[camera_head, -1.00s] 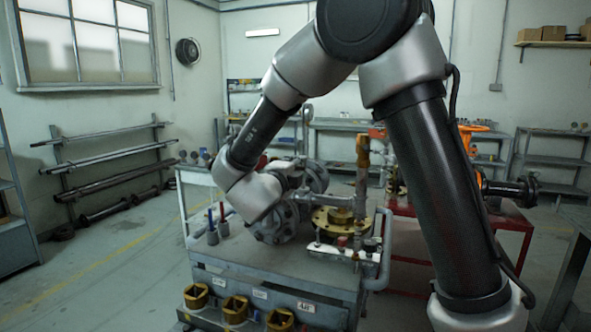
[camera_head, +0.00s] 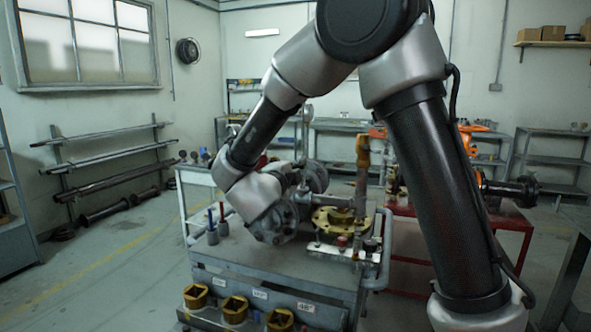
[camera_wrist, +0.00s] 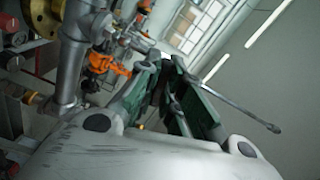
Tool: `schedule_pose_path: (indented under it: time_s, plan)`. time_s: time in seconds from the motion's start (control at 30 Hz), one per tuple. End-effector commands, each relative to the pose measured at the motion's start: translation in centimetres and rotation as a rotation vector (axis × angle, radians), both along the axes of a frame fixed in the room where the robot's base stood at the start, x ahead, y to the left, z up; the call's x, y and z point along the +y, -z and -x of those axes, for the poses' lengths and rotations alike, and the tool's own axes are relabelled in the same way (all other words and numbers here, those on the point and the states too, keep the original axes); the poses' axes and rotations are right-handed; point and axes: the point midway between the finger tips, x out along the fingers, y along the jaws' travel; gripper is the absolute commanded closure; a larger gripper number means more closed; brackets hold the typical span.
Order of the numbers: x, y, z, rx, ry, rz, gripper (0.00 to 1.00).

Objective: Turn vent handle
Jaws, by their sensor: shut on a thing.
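In the wrist view, a thin grey rod-like handle (camera_wrist: 243,110) runs from the pipework at the upper left, past my fingers, to a small knob at the right. My gripper (camera_wrist: 170,68) has dark green fingers closed on this handle; the exact contact is partly hidden by the fingers. The vertical grey pipe (camera_wrist: 73,55) stands left of the fingers.
A red table (camera_head: 508,220) stands to the right. The floor at left is open.

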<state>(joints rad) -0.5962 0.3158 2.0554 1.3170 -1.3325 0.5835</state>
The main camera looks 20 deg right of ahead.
Motion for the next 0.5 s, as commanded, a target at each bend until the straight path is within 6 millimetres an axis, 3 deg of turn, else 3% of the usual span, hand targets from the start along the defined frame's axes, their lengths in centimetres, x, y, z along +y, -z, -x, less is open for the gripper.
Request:
schedule_pose_path:
  time_s: [0.5]
  plan:
    - [0.02, 0.12, 0.05, 0.289, 0.000, 0.394, 1.00]
